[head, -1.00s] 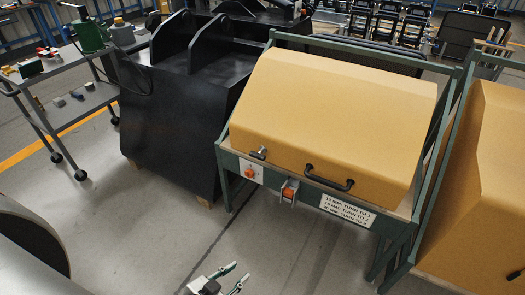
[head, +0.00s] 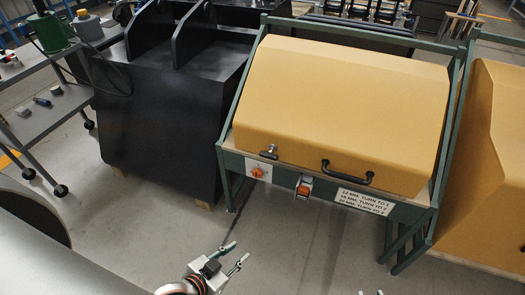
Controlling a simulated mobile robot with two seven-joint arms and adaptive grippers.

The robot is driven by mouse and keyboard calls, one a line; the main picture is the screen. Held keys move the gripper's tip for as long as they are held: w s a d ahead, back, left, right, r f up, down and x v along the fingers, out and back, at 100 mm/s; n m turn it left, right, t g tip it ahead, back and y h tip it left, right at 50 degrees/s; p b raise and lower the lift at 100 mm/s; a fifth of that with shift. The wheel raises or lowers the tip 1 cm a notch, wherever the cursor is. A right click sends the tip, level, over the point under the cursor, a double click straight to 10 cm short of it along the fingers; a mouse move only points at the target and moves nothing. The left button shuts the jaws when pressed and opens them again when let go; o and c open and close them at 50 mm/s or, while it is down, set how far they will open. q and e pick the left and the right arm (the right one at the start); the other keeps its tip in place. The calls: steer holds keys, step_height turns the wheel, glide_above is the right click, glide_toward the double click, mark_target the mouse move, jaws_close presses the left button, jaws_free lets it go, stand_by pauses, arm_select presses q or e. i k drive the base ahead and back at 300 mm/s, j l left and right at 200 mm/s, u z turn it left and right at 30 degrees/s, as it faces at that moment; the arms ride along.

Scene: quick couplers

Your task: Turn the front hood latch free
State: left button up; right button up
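The yellow front hood (head: 345,95) is closed on a green frame. A small metallic latch with a knob (head: 269,152) sits at the left of its lower front edge, and a black bar handle (head: 346,175) is to the right of it. My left gripper (head: 236,254) is open and empty, in front of and below the hood, well apart from the latch. Only two pale fingertips of my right gripper (head: 370,292) show at the bottom edge, spread apart. The rest of it is out of view.
Below the hood are an orange knob on a white plate (head: 257,172), an orange and grey fitting (head: 304,187) and a text sign (head: 363,201). A black bucket (head: 165,120) stands left, a second yellow housing (head: 495,170) right. The floor in front is clear.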

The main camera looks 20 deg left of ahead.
mark_target(264, 154)
steer(key=i+j, duration=0.1)
steer(key=j, duration=1.1)
steer(key=i+j+z, duration=0.1)
steer(key=j, duration=1.05)
